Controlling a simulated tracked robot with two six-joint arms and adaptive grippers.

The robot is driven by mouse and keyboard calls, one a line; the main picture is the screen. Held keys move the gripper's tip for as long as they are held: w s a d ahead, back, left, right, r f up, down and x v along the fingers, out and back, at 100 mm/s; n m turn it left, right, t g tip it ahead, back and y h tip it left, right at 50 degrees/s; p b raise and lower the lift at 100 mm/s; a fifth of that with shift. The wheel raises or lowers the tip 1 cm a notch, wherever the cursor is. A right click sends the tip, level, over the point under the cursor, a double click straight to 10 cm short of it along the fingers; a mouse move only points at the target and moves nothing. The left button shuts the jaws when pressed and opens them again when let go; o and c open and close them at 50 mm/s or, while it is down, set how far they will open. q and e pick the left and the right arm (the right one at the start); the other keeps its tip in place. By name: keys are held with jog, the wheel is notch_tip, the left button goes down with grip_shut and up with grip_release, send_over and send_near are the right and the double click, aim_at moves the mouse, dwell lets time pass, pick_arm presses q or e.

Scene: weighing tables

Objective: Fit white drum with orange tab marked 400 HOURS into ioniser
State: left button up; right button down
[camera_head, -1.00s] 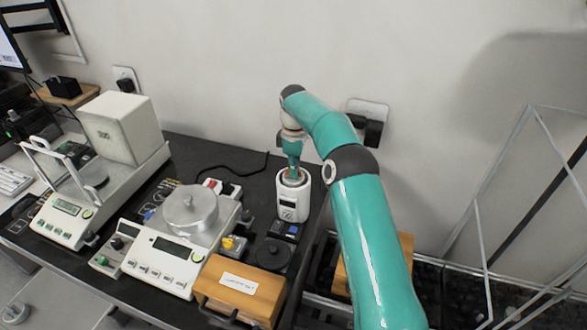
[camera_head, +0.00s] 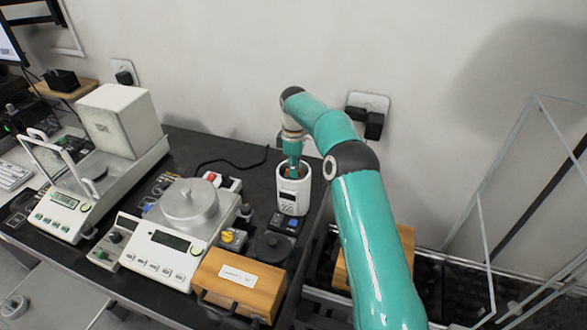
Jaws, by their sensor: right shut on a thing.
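The ioniser (camera_head: 291,197) is a white upright housing with a dark label, standing near the back right edge of the black bench. My right gripper (camera_head: 292,165) comes down from above, with its fingertips inside the ioniser's round open top. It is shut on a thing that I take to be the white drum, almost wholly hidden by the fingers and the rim. A little orange shows in the opening. The 400 HOURS marking cannot be read. I cannot tell how deep the drum sits. My left gripper is not in view.
A balance with a silver pan lid (camera_head: 190,203) stands left of the ioniser. A wooden box (camera_head: 236,285) with a white label lies in front. A dark round knob-topped item (camera_head: 273,247) and a small blue-buttoned box (camera_head: 286,223) stand close by. A glass-panelled frame (camera_head: 480,225) is at right.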

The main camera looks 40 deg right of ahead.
jog(key=shift+f, duration=0.25)
jog(key=c, duration=1.2)
grip_release()
jog(key=shift+r, duration=3.65)
